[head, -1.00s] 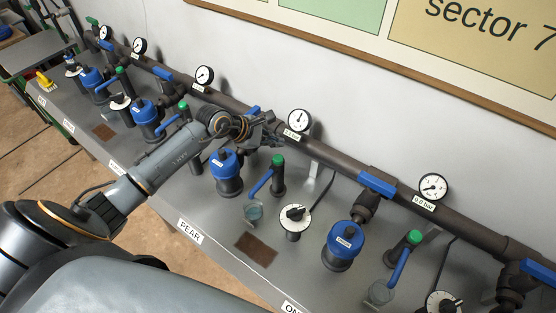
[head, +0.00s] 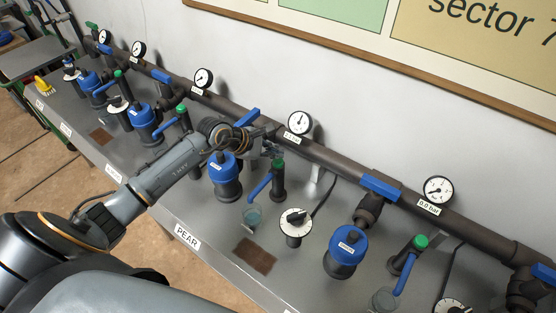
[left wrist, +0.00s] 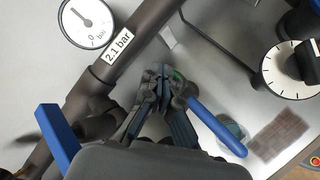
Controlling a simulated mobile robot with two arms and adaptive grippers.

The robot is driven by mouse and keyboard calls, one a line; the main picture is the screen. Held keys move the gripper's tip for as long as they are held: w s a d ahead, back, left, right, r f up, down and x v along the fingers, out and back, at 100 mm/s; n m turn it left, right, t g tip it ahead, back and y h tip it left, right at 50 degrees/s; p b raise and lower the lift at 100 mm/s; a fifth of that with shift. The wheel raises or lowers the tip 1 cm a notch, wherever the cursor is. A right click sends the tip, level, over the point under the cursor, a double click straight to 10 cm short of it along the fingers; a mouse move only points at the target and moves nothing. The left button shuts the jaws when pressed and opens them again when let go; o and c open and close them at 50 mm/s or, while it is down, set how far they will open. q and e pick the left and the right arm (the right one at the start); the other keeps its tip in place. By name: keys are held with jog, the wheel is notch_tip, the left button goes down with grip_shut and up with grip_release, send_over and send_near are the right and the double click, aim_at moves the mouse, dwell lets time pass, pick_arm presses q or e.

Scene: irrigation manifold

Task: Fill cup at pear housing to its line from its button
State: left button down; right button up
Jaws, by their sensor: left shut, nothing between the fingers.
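The pear housing (head: 225,180) is a black body with a blue cap, behind the PEAR label (head: 187,237). Right of it stands a dark post with a green button (head: 277,165) and a slanting blue lever (head: 260,187). A clear, bluish cup (head: 252,216) stands below the lever's lower end; its line and level are too small to tell. My left gripper (head: 270,147) is shut and empty, just above and behind the button. In the left wrist view its fingertips (left wrist: 163,72) partly cover the green button (left wrist: 178,76); contact cannot be told. My right gripper is out of view.
A gauge (head: 299,123) above is labelled 2.1 bar in the left wrist view. The dark pipe (head: 335,160) with a blue valve handle (head: 246,117) runs behind my gripper. A white dial (head: 294,222) stands right of the cup, a brown grate (head: 255,256) in front.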

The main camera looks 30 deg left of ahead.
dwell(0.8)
pick_arm(q)
jog(key=shift+f+b, duration=0.45)
jog(key=shift+b, duration=0.15)
jog(key=shift+f, duration=0.1)
jog(key=shift+f+b, duration=0.45)
jog(key=shift+b, duration=0.15)
dwell(0.4)
jog(key=shift+r, duration=0.1)
dwell(0.3)
jog(key=shift+r+p, duration=0.45)
jog(key=shift+r, duration=0.4)
